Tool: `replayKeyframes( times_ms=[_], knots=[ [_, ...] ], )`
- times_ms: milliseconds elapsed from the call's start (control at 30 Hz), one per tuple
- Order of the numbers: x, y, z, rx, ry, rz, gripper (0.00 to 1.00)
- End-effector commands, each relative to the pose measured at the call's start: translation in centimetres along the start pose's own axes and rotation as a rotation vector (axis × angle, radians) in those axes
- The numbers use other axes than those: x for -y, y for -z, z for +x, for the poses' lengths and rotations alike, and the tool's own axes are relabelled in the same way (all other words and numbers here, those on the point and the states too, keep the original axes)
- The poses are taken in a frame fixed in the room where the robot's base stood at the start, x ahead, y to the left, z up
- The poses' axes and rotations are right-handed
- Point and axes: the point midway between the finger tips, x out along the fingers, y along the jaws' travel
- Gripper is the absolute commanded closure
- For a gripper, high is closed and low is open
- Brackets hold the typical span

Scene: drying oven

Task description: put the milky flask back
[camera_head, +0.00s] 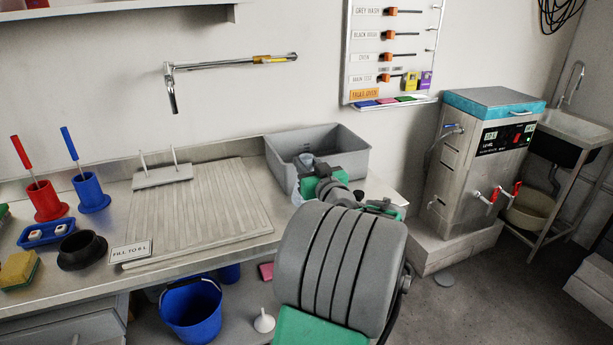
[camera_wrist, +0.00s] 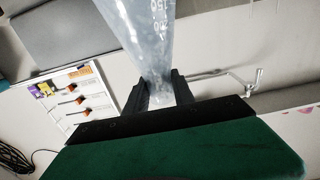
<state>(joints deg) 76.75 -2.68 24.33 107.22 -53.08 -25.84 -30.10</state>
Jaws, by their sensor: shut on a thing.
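The milky flask (camera_wrist: 143,38) is a translucent, pale vessel with white graduation marks. In the wrist view its narrow end sits between the two dark fingers of my gripper (camera_wrist: 163,82), which is shut on it. Its wide part runs out of the top of that picture. In the head view my arm and wrist cover most of the gripper, in front of the grey bin (camera_head: 284,165). A small pale patch shows beside the wrist there, but I cannot tell whether it is the flask.
A ribbed draining board (camera_head: 200,215) lies on the steel bench, with a "FILL TO 6 L" card (camera_head: 131,251) at its front. Red (camera_head: 46,201) and blue (camera_head: 90,193) holders stand left. A steel bath unit (camera_head: 470,165) stands right. A wall tap (camera_head: 172,92) overhangs the bench.

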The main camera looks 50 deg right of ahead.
Motion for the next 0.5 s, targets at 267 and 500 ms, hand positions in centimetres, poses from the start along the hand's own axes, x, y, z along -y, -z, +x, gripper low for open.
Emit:
replayKeyframes(
  times_ms=[267,500],
  knots=[
    [-0.2,-3.5,0.6,0.000,0.000,0.001,1.00],
    [-0.2,-3.6,0.6,-0.002,0.000,-0.002,1.00]
  ],
)
